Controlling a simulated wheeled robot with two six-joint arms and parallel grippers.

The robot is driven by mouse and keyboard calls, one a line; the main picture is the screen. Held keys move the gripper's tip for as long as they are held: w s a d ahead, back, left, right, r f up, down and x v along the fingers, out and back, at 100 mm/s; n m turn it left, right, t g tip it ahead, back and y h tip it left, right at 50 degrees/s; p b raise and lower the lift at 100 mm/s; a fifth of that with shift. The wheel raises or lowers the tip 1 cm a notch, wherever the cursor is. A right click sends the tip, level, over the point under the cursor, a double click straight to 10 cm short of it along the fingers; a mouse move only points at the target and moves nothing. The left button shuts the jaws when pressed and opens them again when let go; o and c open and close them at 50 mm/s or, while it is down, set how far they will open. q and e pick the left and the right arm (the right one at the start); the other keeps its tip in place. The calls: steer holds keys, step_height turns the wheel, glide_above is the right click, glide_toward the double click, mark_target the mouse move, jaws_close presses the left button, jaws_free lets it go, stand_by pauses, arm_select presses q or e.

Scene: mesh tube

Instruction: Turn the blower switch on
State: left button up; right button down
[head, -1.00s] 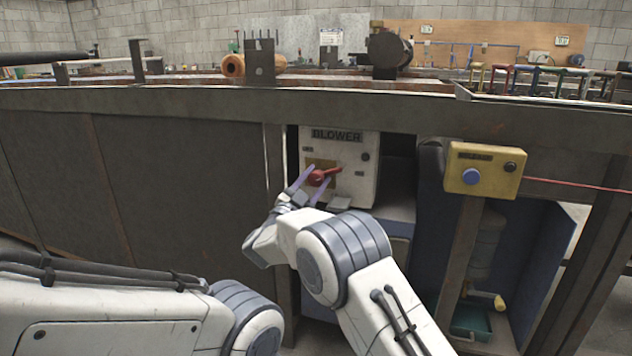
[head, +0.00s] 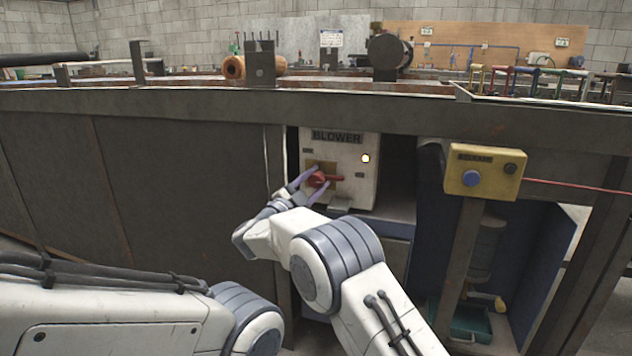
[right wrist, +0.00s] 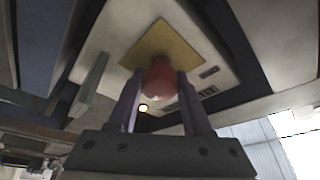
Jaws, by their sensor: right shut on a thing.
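The white blower box (head: 350,190) hangs under the table edge, with a "BLOWER" label (head: 337,136) at its top. Its red switch handle (head: 335,180) points right, about level, on a brass-coloured plate (right wrist: 165,45). A small lamp (head: 365,158) on the box glows; it also glows in the right wrist view (right wrist: 143,108). My right gripper (head: 317,180) is shut on the red switch, with a purple finger on each side; the right wrist view shows the fingers (right wrist: 160,88) around the red knob (right wrist: 160,78). My left gripper is not in view.
A yellow box (head: 484,180) with a blue button (head: 471,178) stands to the right on a post. The dark table edge (head: 200,103) runs above the blower box. A dark panel (head: 180,185) closes the left side.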

steer(key=shift+d+r, duration=0.1)
stand_by(0.6)
steer(key=shift+c, duration=1.7)
jaws_free()
